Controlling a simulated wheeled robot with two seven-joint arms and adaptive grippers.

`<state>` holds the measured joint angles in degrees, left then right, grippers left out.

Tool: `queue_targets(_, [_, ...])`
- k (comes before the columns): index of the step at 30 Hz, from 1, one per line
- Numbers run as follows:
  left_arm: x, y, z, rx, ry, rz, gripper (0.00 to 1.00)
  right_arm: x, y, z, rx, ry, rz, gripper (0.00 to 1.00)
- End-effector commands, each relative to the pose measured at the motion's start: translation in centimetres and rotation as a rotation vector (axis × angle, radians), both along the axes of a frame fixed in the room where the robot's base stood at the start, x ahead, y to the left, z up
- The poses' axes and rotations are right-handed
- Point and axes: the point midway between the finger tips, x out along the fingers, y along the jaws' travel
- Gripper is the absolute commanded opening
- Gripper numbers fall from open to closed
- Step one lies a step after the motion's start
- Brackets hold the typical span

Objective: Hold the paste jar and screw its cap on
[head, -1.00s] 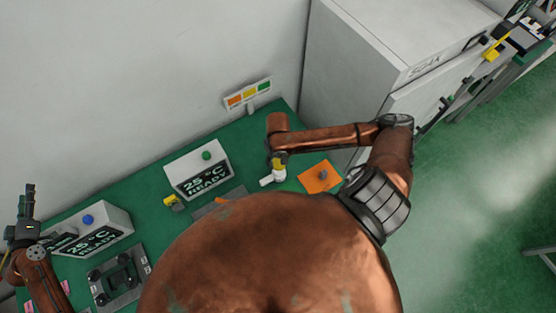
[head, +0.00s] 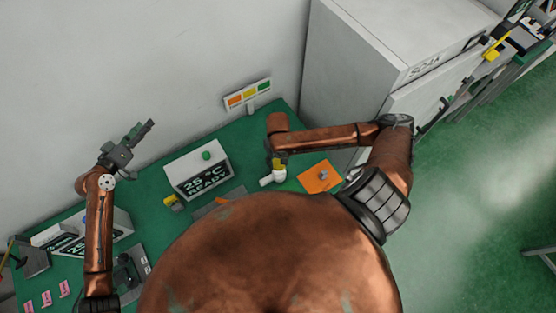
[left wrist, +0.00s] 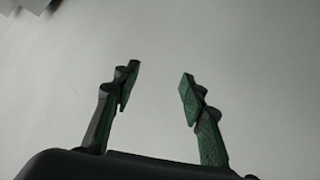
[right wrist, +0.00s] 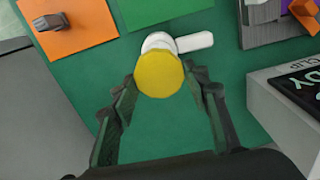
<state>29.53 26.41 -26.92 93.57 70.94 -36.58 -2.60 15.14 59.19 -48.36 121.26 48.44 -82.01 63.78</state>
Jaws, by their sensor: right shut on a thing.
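My right gripper (right wrist: 160,92) reaches down over the green bench. Its fingers are shut on a round yellow piece (right wrist: 160,74), which looks like the top of the paste jar or its cap; I cannot tell which. Just beneath the yellow piece is a white part (right wrist: 194,42) with an arm sticking out to one side. In the head view the yellow piece (head: 278,164) shows above the white part (head: 272,180). My left gripper (head: 150,124) is raised in front of the wall; its fingers (left wrist: 158,80) are open with nothing between them.
An orange mat (head: 313,186) with a small grey piece (head: 323,174) lies right of the right gripper. A white "25 °C READY" box (head: 183,158) stands left, with a yellow item (head: 173,202) beside it. A tall white cabinet (head: 345,50) stands behind.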

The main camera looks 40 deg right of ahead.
Motion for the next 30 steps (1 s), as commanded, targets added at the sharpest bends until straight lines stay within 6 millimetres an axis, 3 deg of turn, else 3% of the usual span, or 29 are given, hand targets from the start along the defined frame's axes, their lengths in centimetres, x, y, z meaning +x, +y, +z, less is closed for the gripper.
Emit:
queue_targets(3, [-2.4, -4.9, -2.0, 0.070, 0.010, -0.100, 0.39, 0.0, 0.0, 0.0, 0.000, 0.000, 0.000, 0.33])
queue_targets(9, [-7.3, -12.1, -5.8, 0.210, 0.014, -0.275, 0.39, 0.0, 0.0, 0.0, 0.000, 0.000, 0.000, 0.33])
queue_targets(18, [-16.7, -20.9, -11.9, 0.468, -0.021, -0.571, 0.39, 0.0, 0.0, 0.0, 0.000, 0.000, 0.000, 0.33])
queue_targets(24, [-23.7, -24.3, -16.5, 0.690, -0.084, -0.789, 0.39, 0.0, 0.0, 0.0, 0.000, 0.000, 0.000, 0.33])
queue_targets(30, [-28.7, -25.1, -20.3, 0.901, -0.162, -0.964, 0.39, 0.0, 0.0, 0.0, 0.000, 0.000, 0.000, 0.33])
